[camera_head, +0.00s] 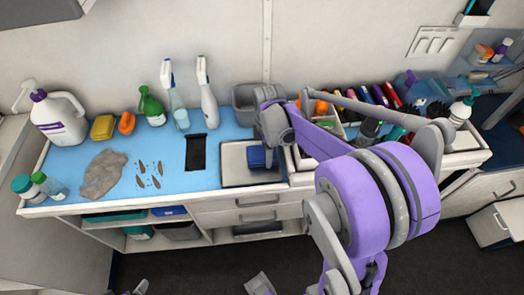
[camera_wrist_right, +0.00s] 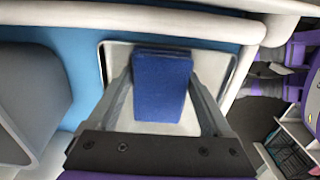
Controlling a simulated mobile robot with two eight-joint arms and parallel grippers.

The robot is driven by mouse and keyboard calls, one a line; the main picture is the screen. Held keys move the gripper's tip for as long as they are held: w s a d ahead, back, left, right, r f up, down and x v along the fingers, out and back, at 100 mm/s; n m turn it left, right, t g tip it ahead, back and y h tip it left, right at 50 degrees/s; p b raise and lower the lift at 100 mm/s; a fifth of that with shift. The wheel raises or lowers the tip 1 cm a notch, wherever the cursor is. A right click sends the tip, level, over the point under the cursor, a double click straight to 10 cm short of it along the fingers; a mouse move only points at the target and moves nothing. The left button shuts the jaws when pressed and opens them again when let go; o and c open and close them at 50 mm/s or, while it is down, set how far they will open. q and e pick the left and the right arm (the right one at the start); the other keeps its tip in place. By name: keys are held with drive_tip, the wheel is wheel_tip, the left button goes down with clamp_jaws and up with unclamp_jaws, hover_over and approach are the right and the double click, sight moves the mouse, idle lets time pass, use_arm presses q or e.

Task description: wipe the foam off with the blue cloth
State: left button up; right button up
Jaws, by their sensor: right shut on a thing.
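The blue cloth (camera_wrist_right: 162,84) looks like a folded rectangular pad. It is between the two fingers of my right gripper (camera_wrist_right: 160,98), which is shut on it. In the head view the cloth (camera_head: 257,157) is over the light, dark-rimmed tray (camera_head: 235,166) at the right end of the blue mat. I cannot tell whether it touches the tray. I cannot make out any foam; the gripper and cloth hide part of the tray. Small grey parts at the bottom edge of the head view may be my left gripper (camera_head: 130,291), too cropped to read.
On the blue mat (camera_head: 215,148) lie a grey crumpled cloth (camera_head: 103,174), brown tufts (camera_head: 153,172) and a black flat item (camera_head: 195,152). Spray bottles (camera_head: 207,95) and a white jug (camera_head: 60,118) stand behind. A grey bin (camera_head: 244,104) and organisers with tools flank the tray.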

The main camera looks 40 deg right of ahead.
sight(240, 160)
drive_tip(key=shift+d+r, duration=0.1)
drive_tip(key=shift+w+a+r, duration=0.1)
drive_tip(key=shift+w+a, duration=0.2)
drive_tip(key=shift+a, duration=0.25)
drive_tip(key=shift+w+a, duration=0.3)
drive_tip(key=shift+a, duration=0.2)
drive_tip(key=shift+w+a+f, duration=0.1)
drive_tip(key=shift+w+a, duration=0.45)
drive_tip(key=shift+a, duration=0.35)
drive_tip(key=shift+w+a+f, duration=0.1)
drive_tip(key=shift+w+a, duration=0.4)
drive_tip(key=shift+a, duration=0.45)
drive_tip(key=shift+w+a+f, duration=0.1)
drive_tip(key=shift+w+a, duration=0.45)
drive_tip(key=shift+a, duration=0.35)
drive_tip(key=shift+r, duration=0.1)
drive_tip(key=shift+w+r+p, duration=0.1)
drive_tip(key=shift+r+p, duration=1.75)
drive_tip(key=shift+r, duration=1.1)
